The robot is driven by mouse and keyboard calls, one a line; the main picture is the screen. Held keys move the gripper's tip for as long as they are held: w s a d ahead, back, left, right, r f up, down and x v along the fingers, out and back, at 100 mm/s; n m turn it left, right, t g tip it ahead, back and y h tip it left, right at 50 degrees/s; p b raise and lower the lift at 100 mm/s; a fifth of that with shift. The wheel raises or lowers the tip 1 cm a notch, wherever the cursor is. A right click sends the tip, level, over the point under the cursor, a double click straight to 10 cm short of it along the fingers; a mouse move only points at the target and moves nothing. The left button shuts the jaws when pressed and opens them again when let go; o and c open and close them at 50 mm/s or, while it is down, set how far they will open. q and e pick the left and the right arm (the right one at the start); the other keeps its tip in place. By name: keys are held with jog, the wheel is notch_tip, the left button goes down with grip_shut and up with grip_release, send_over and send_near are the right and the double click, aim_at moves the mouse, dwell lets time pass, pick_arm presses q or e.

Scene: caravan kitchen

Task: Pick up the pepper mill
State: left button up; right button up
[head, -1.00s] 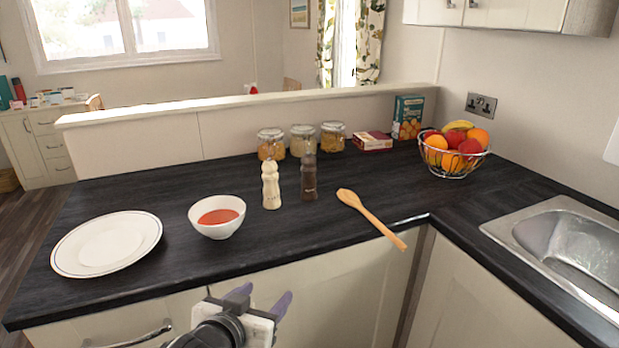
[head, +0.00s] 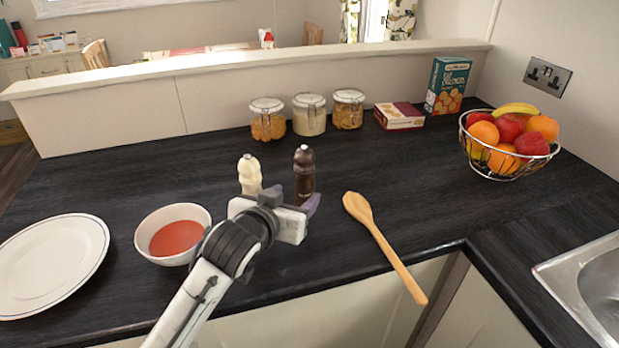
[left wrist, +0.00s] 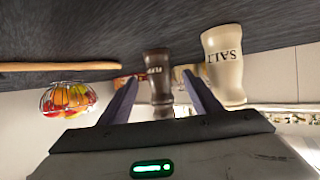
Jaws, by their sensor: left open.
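The pepper mill (head: 304,165) is dark brown and stands upright on the dark worktop. The cream salt mill (head: 250,172) stands just to its left, its lower part hidden by my gripper. My left gripper (head: 294,197) is open and empty, close in front of the pepper mill and hiding its base. In the left wrist view, which is upside down, the pepper mill (left wrist: 157,72) shows between the two open fingers (left wrist: 161,88). I cannot tell whether it is between the tips or just beyond them. The salt mill (left wrist: 224,65) is outside the fingers there. My right gripper is not in view.
A bowl of red soup (head: 146,222) and a white plate (head: 90,240) are at left. A wooden spoon (head: 385,250) lies right of the mills. Several jars, boxes and a fruit basket (head: 496,170) stand farther back. A sink (head: 560,271) is at right.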

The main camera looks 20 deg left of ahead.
aim_at(302, 194)
pick_arm(q)
jog(key=shift+f+x, duration=0.15)
jog(key=shift+x, duration=1.7)
jog(key=shift+f+x, duration=0.15)
jog(key=shift+x, duration=1.75)
jog(key=shift+s+d, duration=0.15)
jog(key=c, duration=1.2)
